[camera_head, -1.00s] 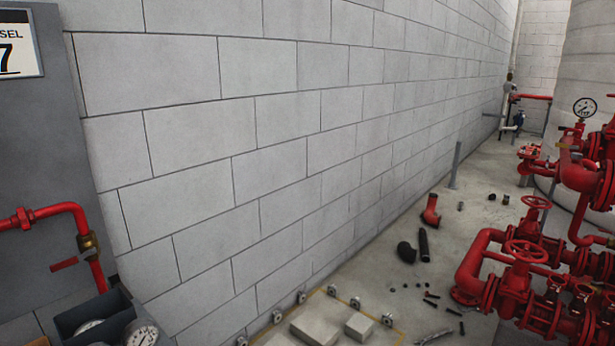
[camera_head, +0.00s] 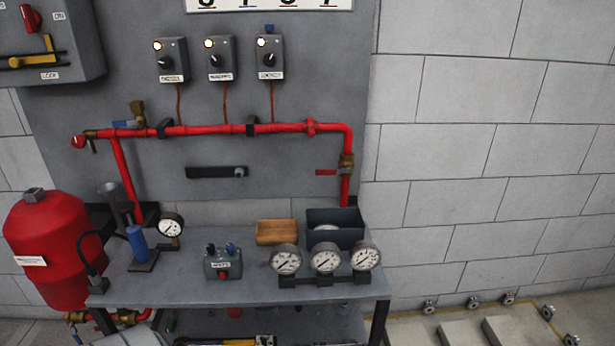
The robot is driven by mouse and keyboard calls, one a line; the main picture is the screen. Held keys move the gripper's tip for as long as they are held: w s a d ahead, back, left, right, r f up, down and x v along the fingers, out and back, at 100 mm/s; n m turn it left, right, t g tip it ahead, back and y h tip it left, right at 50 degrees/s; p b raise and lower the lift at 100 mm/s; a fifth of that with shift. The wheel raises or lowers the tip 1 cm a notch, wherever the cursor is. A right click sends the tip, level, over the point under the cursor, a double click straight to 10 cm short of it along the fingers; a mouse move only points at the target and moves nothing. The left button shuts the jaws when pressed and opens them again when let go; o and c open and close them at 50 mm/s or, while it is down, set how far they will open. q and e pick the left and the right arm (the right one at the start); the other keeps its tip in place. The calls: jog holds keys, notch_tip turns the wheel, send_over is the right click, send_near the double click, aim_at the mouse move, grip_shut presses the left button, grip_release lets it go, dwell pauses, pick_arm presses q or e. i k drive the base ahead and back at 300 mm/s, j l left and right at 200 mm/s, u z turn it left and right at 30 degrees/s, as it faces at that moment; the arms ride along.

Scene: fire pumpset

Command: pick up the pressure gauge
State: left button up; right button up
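Several round white-faced pressure gauges are in view on a grey workbench (camera_head: 190,288). Three stand side by side on a dark rack near its right front: the left gauge (camera_head: 285,260), the middle gauge (camera_head: 325,258) and the right gauge (camera_head: 365,257). Another gauge (camera_head: 170,225) is mounted on a small fitting at the left of the bench. A further pale round face (camera_head: 326,228) shows partly inside a dark open bin (camera_head: 347,216) behind the rack; the bin wall hides part of it. I cannot tell which gauge the task means. Neither gripper is in view.
A control box (camera_head: 222,264) and a wooden block (camera_head: 277,232) are on the bench. A red tank (camera_head: 52,245) stands at its left. A red pipe (camera_head: 215,129) runs along the panel behind. Floor with pale blocks (camera_head: 515,331) lies at right.

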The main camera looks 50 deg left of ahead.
aim_at(286, 259)
jog(key=u, duration=1.55)
